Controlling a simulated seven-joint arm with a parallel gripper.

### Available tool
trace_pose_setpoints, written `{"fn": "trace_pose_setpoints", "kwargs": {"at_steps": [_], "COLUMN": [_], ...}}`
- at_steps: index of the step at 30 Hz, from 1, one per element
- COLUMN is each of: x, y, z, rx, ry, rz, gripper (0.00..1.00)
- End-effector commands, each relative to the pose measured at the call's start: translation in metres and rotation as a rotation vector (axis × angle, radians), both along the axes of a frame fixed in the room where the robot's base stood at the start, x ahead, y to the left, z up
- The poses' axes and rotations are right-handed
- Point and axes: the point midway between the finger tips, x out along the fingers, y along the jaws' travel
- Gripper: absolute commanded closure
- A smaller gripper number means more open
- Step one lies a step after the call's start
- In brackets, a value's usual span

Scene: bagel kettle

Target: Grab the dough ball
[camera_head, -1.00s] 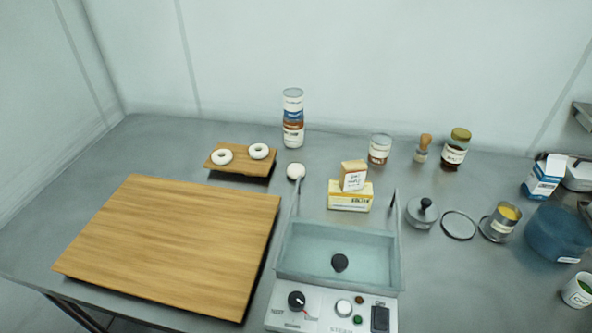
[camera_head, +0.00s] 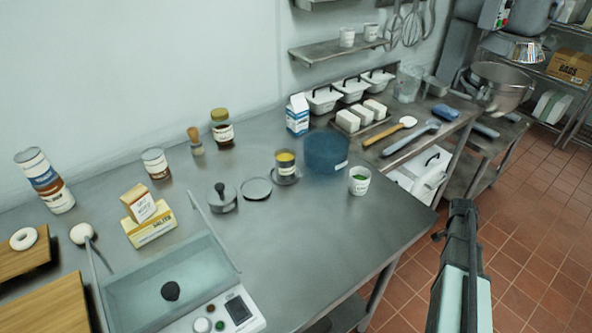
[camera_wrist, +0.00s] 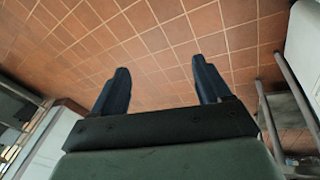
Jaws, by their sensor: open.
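The dough ball (camera_head: 82,232) appears as a smooth white ball on the steel table, at the left of the head view. It lies just behind the left back corner of the kettle (camera_head: 190,270), a shallow open basin of pale liquid with a dark lump in it. A thin rod of the kettle partly overlaps the ball. My gripper (camera_wrist: 160,80) is open and empty in the wrist view, its two dark fingers wide apart over the tiled floor. The dough ball is not in the wrist view. In the head view my arm is at the lower right, off the table, far from the ball.
A yellow box (camera_head: 150,228) with a smaller box on it stands right of the ball. A wooden board (camera_head: 40,256) with a white ring is to its left. A lidded pot (camera_head: 222,198), a tin and a blue tub (camera_head: 326,152) stand further right. The table's front right is clear.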

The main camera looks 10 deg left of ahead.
Motion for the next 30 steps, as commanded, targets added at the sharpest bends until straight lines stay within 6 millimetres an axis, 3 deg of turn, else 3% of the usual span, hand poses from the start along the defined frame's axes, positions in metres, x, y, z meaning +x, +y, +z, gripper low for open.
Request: {"fn": "trace_pose_setpoints", "kwargs": {"at_steps": [1, 7, 14, 23, 26, 30], "x": [0.015, 0.053, 0.092, 0.133, 0.143, 0.155], "y": [-0.002, 0.009, 0.040, 0.104, 0.132, 0.186], "z": [0.018, 0.080, 0.155, 0.265, 0.303, 0.356], "rx": [-0.013, -0.047, -0.075, -0.095, -0.095, -0.082], "ry": [-0.019, -0.073, -0.134, -0.221, -0.252, -0.293], "rz": [-0.021, -0.099, -0.164, -0.236, -0.254, -0.257], "gripper": [0.23, 0.23, 0.23, 0.23, 0.23, 0.23]}}
